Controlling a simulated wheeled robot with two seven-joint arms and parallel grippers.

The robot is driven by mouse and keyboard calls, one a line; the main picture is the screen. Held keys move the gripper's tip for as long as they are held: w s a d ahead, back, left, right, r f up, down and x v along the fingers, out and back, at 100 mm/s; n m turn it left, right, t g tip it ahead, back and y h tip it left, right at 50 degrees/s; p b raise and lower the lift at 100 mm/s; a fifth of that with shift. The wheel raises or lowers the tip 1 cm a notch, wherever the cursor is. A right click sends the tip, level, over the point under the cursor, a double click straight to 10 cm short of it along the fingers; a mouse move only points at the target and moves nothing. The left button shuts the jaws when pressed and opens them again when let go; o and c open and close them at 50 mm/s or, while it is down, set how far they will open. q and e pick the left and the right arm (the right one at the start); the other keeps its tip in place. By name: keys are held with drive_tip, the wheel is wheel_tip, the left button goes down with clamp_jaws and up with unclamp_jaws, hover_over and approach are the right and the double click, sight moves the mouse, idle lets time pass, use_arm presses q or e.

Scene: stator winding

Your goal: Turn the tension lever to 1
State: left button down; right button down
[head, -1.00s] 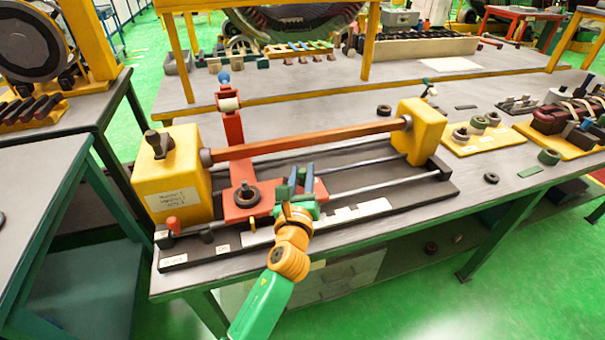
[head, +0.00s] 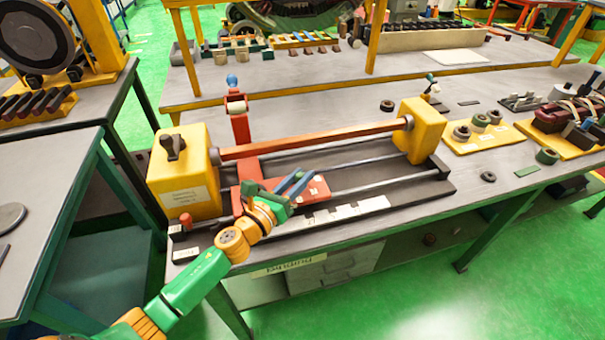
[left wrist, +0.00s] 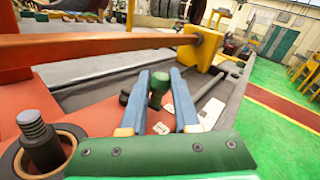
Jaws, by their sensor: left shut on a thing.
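The tension lever's green knob (left wrist: 158,88) shows between my left gripper's blue fingers in the left wrist view. My left gripper (head: 297,184) is shut on it over the red carriage (head: 318,189). Its fingers (left wrist: 159,98) stand one on each side of the knob. Small white labels lie on the carriage just right of the lever in the left wrist view, too small to read. In the head view my gripper hides the lever. My right gripper is in neither view now.
The carriage sits on rails between a yellow headstock (head: 184,185) and a yellow end block (head: 424,130). An orange bar (head: 310,138) runs above them. A red post (head: 240,122) rises behind. A threaded stud (left wrist: 37,133) stands left of my gripper.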

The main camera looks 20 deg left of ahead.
use_arm(q)
drive_tip(key=shift+s+a+m+g+h, duration=0.15)
drive_tip(key=shift+m+g+h, duration=0.15)
drive_tip(key=shift+m+h, duration=0.35)
drive_tip(key=shift+h, duration=0.25)
drive_tip(key=c, duration=0.7)
unclamp_jaws()
drive_tip(key=shift+o, duration=0.2)
drive_tip(key=b+v, duration=0.2)
drive_tip(key=v, duration=0.4)
drive_tip(key=shift+a+f, duration=0.1)
drive_tip(key=shift+f, duration=0.1)
drive_tip(key=shift+s+a+r, duration=0.15)
drive_tip(key=shift+s, duration=0.35)
